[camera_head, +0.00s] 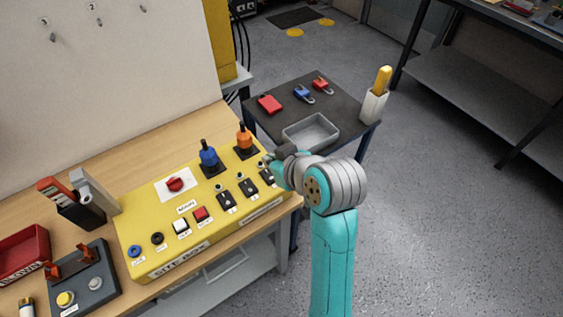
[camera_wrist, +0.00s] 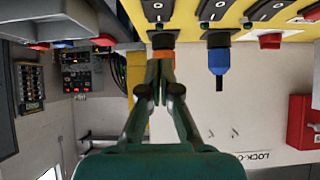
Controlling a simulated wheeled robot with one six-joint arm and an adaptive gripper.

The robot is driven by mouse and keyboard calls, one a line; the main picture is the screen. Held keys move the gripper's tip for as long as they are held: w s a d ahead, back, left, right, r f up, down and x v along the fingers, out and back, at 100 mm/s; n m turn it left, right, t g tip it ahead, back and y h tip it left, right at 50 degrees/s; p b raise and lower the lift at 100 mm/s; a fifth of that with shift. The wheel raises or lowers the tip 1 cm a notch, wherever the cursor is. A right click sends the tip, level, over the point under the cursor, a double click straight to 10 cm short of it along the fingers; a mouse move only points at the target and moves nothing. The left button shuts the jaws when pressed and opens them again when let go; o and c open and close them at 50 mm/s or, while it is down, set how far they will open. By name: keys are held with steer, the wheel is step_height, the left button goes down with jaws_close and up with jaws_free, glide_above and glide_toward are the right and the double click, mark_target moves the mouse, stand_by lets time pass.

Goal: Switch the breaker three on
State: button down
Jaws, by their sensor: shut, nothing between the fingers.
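The yellow site box (camera_head: 150,262) sits on the wooden bench and carries a row of three black breaker switches. The rightmost breaker (camera_head: 268,177) is partly hidden by my gripper (camera_head: 270,166); the middle breaker (camera_head: 247,187) and the left breaker (camera_head: 227,201) show clear of it. In the wrist view, which is upside down, the rightmost breaker (camera_wrist: 157,9) is at the top, just beyond my fingertips (camera_wrist: 161,62). The fingers are shut and empty, over the box's right end. Whether they touch the breaker, and its lever position, I cannot tell.
An orange connector (camera_head: 244,139) and a blue connector (camera_head: 208,154) stand up behind the breakers, close to my gripper. A red knob (camera_head: 175,184) is further left. A dark side table (camera_head: 285,92) with padlocks and a grey tray (camera_head: 311,143) stands beyond.

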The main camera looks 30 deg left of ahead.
mark_target(260, 162)
steer(key=shift+w+a+f, duration=0.1)
steer(key=shift+a+f, duration=0.1)
steer(key=shift+f, duration=0.55)
steer(key=shift+w+a+f, duration=0.1)
steer(key=shift+a+f, duration=0.05)
steer(key=shift+f, duration=0.6)
steer(key=shift+a+f, duration=0.2)
steer(key=shift+f, duration=0.55)
steer(key=shift+a+f, duration=0.1)
steer(key=shift+f, duration=0.1)
steer(key=shift+w+a, duration=0.1)
steer(key=shift+a, duration=0.05)
steer(key=shift+w+a+r, duration=0.1)
steer(key=shift+w+a, duration=0.15)
steer(key=shift+a, duration=0.35)
